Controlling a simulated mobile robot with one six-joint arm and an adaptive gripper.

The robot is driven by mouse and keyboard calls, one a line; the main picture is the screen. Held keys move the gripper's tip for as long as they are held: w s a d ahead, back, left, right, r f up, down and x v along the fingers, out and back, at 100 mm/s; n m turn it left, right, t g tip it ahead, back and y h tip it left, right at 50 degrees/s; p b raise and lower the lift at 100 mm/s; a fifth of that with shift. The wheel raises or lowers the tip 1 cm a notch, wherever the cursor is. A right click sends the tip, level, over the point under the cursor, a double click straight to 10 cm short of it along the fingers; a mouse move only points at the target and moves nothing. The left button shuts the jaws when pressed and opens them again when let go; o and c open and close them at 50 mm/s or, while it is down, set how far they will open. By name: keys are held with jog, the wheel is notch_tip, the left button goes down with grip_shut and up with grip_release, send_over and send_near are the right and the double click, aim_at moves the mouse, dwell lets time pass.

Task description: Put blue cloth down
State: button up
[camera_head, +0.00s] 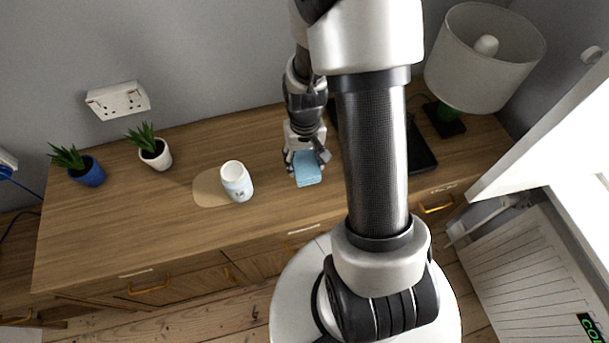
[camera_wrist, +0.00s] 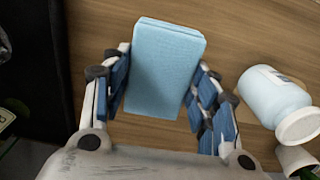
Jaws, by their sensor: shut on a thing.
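The blue cloth (camera_head: 307,170) is a folded, light blue rectangle. In the head view it is at my gripper (camera_head: 306,158), over the wooden cabinet top, to the right of the white jar. In the wrist view the cloth (camera_wrist: 164,72) sits between the blue-padded fingers of my gripper (camera_wrist: 160,90), which are shut on it. The wood shows behind the cloth. I cannot tell whether its lower end touches the surface.
A white jar (camera_head: 236,181) stands on a tan mat (camera_head: 207,188) on the cabinet top (camera_head: 120,220). Two potted plants, one blue pot (camera_head: 88,172) and one white pot (camera_head: 156,154), stand left. A lamp (camera_head: 480,60) stands at the right. The front left of the top is clear.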

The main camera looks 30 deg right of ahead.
aim_at(304, 172)
jog(key=shift+f+b, duration=0.9)
jog(key=shift+f, duration=2.15)
jog(key=shift+f, duration=0.2)
jog(key=o, duration=1.1)
jog(key=shift+r, duration=0.1)
jog(key=shift+r, duration=0.1)
